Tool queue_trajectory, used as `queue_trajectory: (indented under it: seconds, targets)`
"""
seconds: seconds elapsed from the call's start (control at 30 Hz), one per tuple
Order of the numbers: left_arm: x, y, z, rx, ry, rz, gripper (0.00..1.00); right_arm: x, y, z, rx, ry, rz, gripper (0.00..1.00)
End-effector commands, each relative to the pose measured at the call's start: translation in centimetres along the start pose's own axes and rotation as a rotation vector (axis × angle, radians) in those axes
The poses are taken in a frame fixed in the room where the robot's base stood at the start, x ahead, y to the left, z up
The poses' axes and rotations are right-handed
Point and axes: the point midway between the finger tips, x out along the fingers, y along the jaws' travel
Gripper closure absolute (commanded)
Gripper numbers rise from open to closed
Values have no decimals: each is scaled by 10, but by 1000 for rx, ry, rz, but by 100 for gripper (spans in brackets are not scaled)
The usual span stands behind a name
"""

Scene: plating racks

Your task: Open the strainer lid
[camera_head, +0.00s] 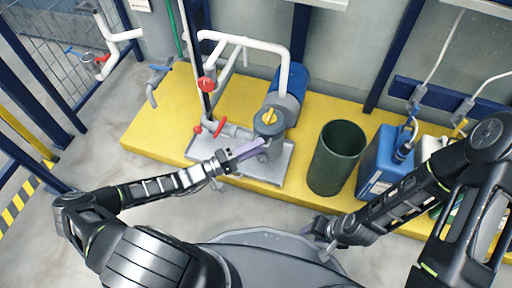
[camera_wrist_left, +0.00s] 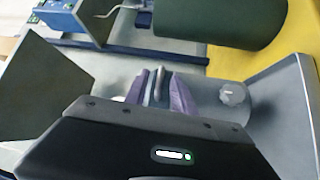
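The strainer (camera_head: 267,146) is a grey upright body beside the blue pump. My right gripper (camera_head: 325,232) is low at centre right, away from the strainer.
White pipes (camera_head: 240,40) and red valve handles (camera_head: 207,85) stand left of and behind the strainer. A dark green bin (camera_head: 338,160) and a blue canister (camera_head: 385,165) stand to its right on the yellow platform (camera_head: 160,120).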

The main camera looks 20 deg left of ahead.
Motion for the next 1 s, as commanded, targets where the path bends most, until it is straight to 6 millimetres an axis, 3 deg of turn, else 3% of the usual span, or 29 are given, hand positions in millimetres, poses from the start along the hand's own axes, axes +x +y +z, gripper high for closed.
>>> queue_trajectory:
  seconds: [0.27, 0.63, 1.0]
  targets:
    - [2, 0, 0, -1, 0, 0, 69, 0, 0, 0, 0, 1, 0, 64]
    - [2, 0, 0, -1, 0, 0, 100, 0, 0, 0, 0, 1, 0, 64]
    - [2, 0, 0, -1, 0, 0, 100, 0, 0, 0, 0, 1, 0, 64]
